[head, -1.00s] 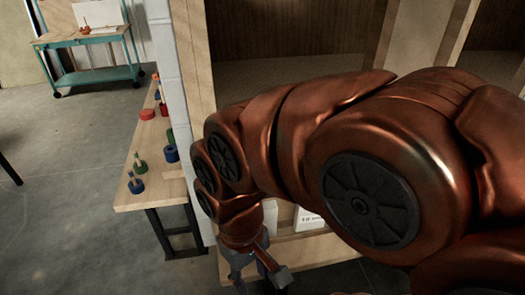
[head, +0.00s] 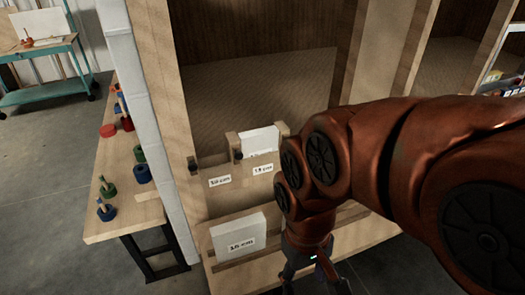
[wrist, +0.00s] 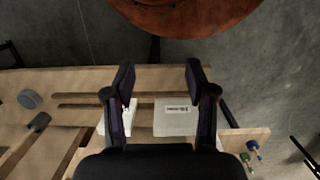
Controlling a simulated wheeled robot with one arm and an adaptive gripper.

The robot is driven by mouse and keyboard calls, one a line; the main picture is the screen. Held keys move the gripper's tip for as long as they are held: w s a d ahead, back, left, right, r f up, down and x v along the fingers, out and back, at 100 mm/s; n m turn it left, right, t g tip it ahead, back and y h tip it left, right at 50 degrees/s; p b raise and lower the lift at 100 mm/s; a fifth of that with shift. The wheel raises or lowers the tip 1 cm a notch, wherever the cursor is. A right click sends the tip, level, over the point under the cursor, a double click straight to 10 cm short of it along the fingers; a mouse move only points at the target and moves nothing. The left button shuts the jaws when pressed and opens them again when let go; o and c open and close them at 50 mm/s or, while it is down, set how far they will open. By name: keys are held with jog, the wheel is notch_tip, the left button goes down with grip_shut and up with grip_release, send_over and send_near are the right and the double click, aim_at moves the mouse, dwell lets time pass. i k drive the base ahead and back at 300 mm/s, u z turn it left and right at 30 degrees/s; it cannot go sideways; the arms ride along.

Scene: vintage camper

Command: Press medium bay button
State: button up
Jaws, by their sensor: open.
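My gripper (head: 316,277) is low at the front of the wooden bay unit (head: 215,205), right of the labelled white block (head: 238,236). In the wrist view my gripper (wrist: 160,78) is open and empty, with its two dark fingers apart. A white labelled block (wrist: 176,118) shows between and below the fingers there. A grey round disc (wrist: 30,99) sits on the wood at the left of the wrist view. I cannot tell whether it is the medium bay button; no button is clearly marked in the head view. My arm hides the right part of the unit.
Small labels (head: 220,181) and a white panel (head: 258,141) are on the unit's inner board. A wooden bench (head: 110,160) with coloured pieces stands left, beside a white post (head: 135,80). A teal cart (head: 40,70) is farther back. Grey floor (head: 45,170) is clear at left.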

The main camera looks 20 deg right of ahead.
aim_at(238, 155)
jog(key=u, duration=0.45)
jog(key=k, duration=1.2)
jog(key=u, duration=0.45)
jog(key=i, duration=0.85)
jog(key=u, duration=0.3)
